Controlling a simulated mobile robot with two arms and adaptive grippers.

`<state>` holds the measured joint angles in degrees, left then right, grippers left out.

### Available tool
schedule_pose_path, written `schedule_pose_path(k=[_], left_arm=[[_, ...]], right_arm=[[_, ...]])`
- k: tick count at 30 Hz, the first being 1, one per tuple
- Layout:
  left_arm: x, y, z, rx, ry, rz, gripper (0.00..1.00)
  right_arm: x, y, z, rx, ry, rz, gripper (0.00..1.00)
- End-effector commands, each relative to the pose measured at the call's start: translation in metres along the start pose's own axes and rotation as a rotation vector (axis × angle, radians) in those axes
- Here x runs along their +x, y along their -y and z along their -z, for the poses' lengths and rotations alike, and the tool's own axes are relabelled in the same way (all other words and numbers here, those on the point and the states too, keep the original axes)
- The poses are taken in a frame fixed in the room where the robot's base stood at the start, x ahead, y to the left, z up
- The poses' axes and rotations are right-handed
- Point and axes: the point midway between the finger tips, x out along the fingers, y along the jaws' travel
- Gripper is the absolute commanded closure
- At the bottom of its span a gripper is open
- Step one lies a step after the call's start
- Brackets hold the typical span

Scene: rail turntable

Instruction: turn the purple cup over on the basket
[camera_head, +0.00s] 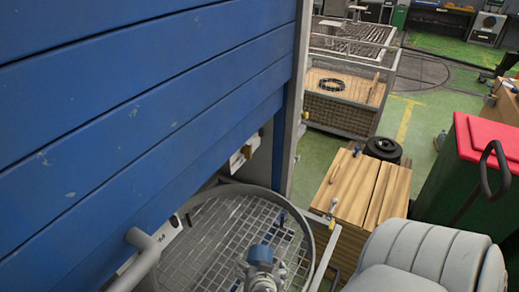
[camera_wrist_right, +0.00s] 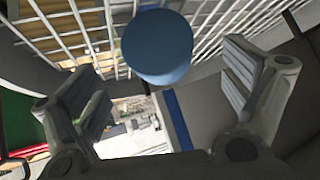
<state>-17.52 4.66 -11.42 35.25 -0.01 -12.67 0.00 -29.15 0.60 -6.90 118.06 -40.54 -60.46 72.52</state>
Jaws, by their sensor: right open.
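A blue, rounded, cup-like thing (camera_wrist_right: 157,47) shows in the right wrist view against the wire mesh. It looks blue rather than purple, and I see no clearly purple cup. My right gripper (camera_wrist_right: 163,80) is open, with its two fingers apart on either side of this thing in the picture; I see no contact. The head view shows a blue rounded thing (camera_head: 261,253) above grey metal parts over the basket; I cannot tell for sure if it is the same one. The round grey wire basket (camera_head: 190,243) has an open mesh floor. My left gripper is not in view.
A blue planked wall (camera_head: 130,110) rises close by on the left. Wooden boxes (camera_head: 355,187) stand right of the basket, with a black tyre-like ring (camera_head: 383,148) behind. A green bin with a red lid (camera_head: 490,140) is at the right. Green floor is free between them.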

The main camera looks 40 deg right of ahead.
Motion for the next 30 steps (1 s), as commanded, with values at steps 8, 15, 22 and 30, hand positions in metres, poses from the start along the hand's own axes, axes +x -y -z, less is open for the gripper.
schedule_pose_path(k=[8,15,22,30], left_arm=[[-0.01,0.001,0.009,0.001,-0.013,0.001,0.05],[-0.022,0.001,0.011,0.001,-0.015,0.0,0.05],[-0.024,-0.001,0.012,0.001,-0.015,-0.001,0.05],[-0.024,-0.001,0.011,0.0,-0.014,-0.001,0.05]], right_arm=[[0.014,-0.001,0.0,-0.005,-0.001,-0.001,0.05],[0.041,-0.001,-0.003,-0.004,-0.002,-0.001,0.05],[0.055,-0.001,-0.005,-0.001,0.0,0.0,0.05],[0.055,-0.001,-0.005,0.0,0.0,0.0,0.08]])
